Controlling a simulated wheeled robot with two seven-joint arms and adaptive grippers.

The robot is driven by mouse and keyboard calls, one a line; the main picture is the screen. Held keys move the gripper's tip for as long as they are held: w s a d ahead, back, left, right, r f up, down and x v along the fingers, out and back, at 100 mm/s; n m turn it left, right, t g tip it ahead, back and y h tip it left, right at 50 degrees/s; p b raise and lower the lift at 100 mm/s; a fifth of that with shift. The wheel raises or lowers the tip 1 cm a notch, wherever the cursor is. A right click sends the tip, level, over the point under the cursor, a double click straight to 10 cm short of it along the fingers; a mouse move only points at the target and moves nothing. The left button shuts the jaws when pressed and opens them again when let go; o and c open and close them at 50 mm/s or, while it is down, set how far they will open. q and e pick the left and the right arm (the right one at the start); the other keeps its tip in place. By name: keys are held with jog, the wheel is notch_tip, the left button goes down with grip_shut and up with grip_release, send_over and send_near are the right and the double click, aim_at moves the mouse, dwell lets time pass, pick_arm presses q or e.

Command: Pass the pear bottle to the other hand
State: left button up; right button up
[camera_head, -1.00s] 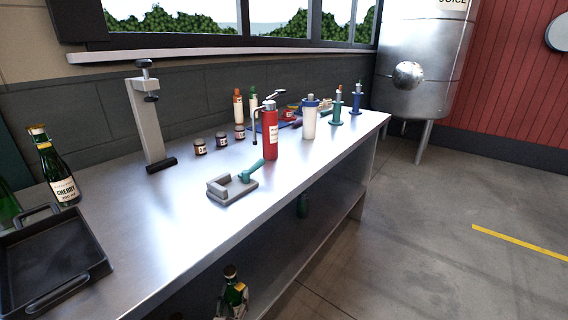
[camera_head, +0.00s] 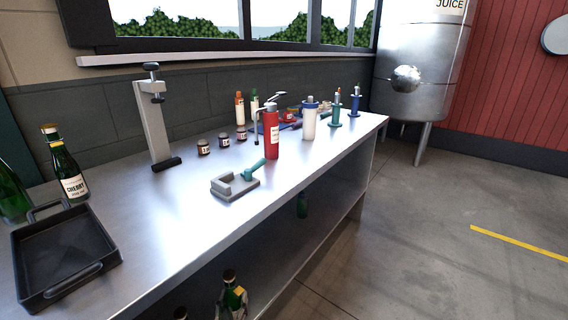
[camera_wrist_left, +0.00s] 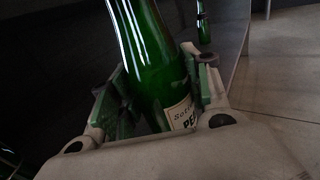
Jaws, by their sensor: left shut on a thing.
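The pear bottle (camera_wrist_left: 150,50) is dark green glass with a cream label, partly readable as "PE", in the left wrist view. My left gripper (camera_wrist_left: 155,82) is shut on it, with green-padded fingers on both sides of the body. The bottle is tilted in that view and its top is out of frame. In the head view, the bottle (camera_head: 229,281) shows at the bottom edge, in front of the bench and below its top; its lower part is cut off. My right gripper is in neither view.
A steel bench (camera_head: 150,225) carries a black tray (camera_head: 22,262), a cherry bottle (camera_head: 69,170), a grey clamp stand (camera_head: 153,130), a small grey fixture (camera_head: 232,187), a red canister (camera_head: 271,138) and several jars. Another green bottle (camera_head: 302,205) stands under the bench. Floor at right is clear.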

pick_arm(q)
jog(key=shift+w+a, duration=0.1)
jog(key=shift+a, duration=0.05)
jog(key=shift+w+a+r+y, duration=0.1)
jog(key=shift+a+r+y, duration=0.05)
jog(key=shift+y, duration=0.15)
jog(key=shift+w+a+r+n, duration=0.1)
jog(key=shift+a+r+n, duration=0.1)
jog(key=shift+a+n, duration=0.1)
jog(key=shift+w+a+r+y, duration=0.3)
jog(key=shift+w+a+r, duration=0.05)
jog(key=shift+a+r, duration=0.3)
jog(key=w+a+r, duration=0.3)
jog(key=w+r, duration=0.1)
jog(key=r, duration=0.4)
jog(key=shift+w+a+r, duration=0.15)
jog(key=shift+w+a, duration=0.05)
jog(key=shift+w, duration=0.15)
